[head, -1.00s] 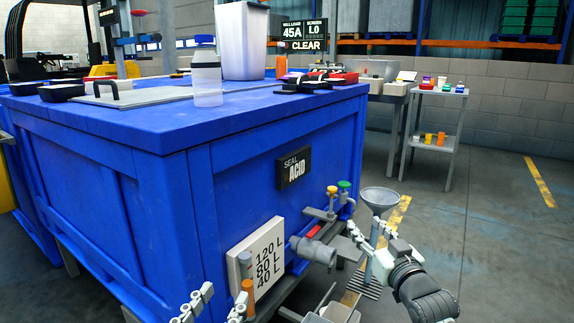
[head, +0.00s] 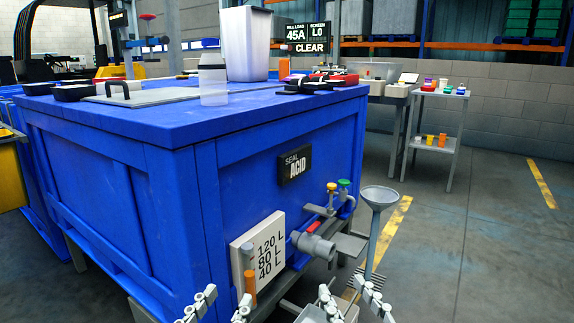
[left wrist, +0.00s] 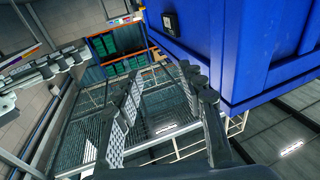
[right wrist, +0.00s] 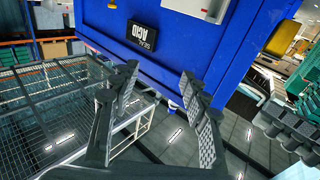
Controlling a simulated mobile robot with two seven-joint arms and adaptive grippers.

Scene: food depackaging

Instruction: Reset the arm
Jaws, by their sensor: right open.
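My left gripper (head: 218,306) is at the bottom edge of the head view, in front of the blue crate (head: 105,185). Its fingers are spread and empty; they also show apart in the left wrist view (left wrist: 165,105). My right gripper (head: 350,302) is at the bottom of the head view, right of the left one, below the grey valve pipe (head: 313,247). It is open and empty, and its spread fingers show in the right wrist view (right wrist: 160,100). Neither gripper appears to touch anything.
A funnel on a stand (head: 379,197) stands right of the crate. A small shelf cart (head: 437,145) stands behind.

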